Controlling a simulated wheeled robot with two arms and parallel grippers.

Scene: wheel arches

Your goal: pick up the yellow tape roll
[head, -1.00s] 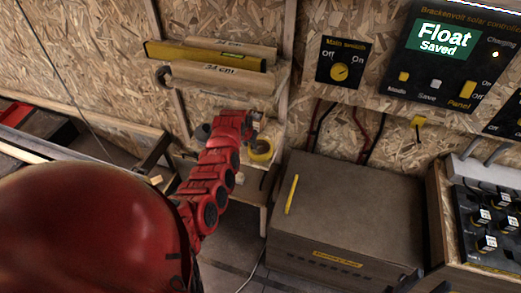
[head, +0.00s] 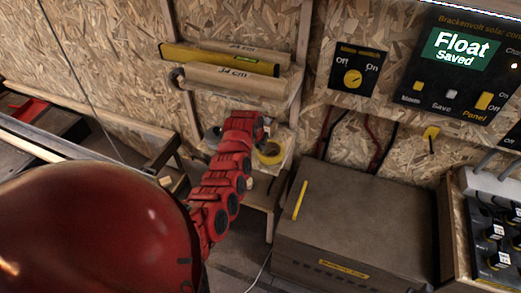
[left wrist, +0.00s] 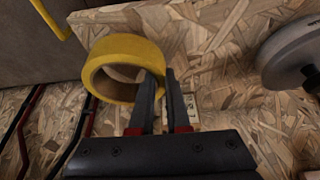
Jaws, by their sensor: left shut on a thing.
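The yellow tape roll (head: 270,153) is at the small wooden shelf below the cardboard tubes in the head view. In the left wrist view the roll (left wrist: 98,62) is a thick yellow ring with its hole partly visible. My left gripper (left wrist: 158,75) is shut on the ring's wall, with one finger in the hole and the other outside. In the head view my left gripper (head: 264,138) is beside the roll and its fingers are mostly hidden. I cannot tell whether the roll touches the shelf. My right gripper is not in view.
A grey disc-shaped roll (left wrist: 295,55) lies on the board (left wrist: 235,95) to the right in the left wrist view. A brown cabinet (head: 345,225) with a yellow bar (head: 300,200) on top stands right of the shelf. Cardboard tubes (head: 235,82) and a yellow level (head: 215,57) are above.

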